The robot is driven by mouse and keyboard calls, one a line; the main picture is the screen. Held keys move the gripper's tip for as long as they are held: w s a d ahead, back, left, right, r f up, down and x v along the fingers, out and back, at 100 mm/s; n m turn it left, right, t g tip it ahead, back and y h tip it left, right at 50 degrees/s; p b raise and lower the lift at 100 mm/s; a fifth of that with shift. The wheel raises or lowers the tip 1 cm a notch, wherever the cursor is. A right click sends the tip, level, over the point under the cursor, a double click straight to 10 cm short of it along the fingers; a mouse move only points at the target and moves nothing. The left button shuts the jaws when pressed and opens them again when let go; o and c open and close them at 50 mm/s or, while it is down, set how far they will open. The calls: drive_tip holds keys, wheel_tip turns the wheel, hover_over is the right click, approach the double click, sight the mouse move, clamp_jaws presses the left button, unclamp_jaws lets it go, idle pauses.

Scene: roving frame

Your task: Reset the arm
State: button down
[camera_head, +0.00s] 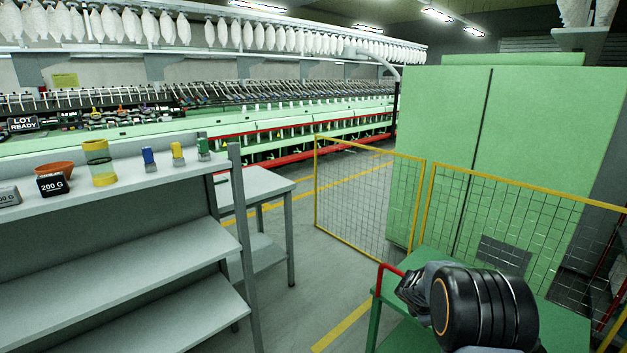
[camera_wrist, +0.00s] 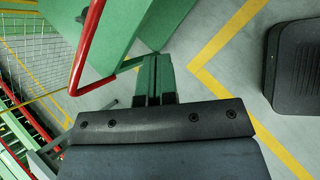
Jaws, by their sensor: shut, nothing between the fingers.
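My gripper (camera_wrist: 153,62) shows in the wrist view as two narrow green-tinted fingers side by side, shut with nothing between them. They point away over the grey floor, beside a red rail. In the head view my arm's dark rounded joint is at the lower right, in front of a green cart (camera_head: 436,262). The gripper's fingers cannot be made out there.
The cart's red handle (camera_head: 381,272) is close to my arm; a red rail (camera_wrist: 88,45) also shows in the wrist view. A yellow mesh fence (camera_head: 365,200) and green cabinet (camera_head: 535,130) stand behind. Grey shelving (camera_head: 120,250) holds small items at left. Floor is open between.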

drive_tip(key=s+a+r+m+y, duration=0.2)
drive_tip(key=s+a+r+m, duration=0.2)
drive_tip(key=s, duration=0.4)
drive_tip(key=s+a+r+m+y, duration=0.2)
drive_tip(key=s+a+r+m, duration=0.3)
drive_tip(key=s+a+m, duration=0.2)
drive_tip(key=s+a+r+m+y, duration=0.2)
drive_tip(key=s+a+r+m, duration=0.3)
drive_tip(key=s+a, duration=0.2)
drive_tip(key=s, duration=0.2)
drive_tip(key=shift+s+a+m+t+y, duration=0.25)
drive_tip(key=shift+s+m+t+y, duration=0.05)
drive_tip(key=shift+y, duration=0.1)
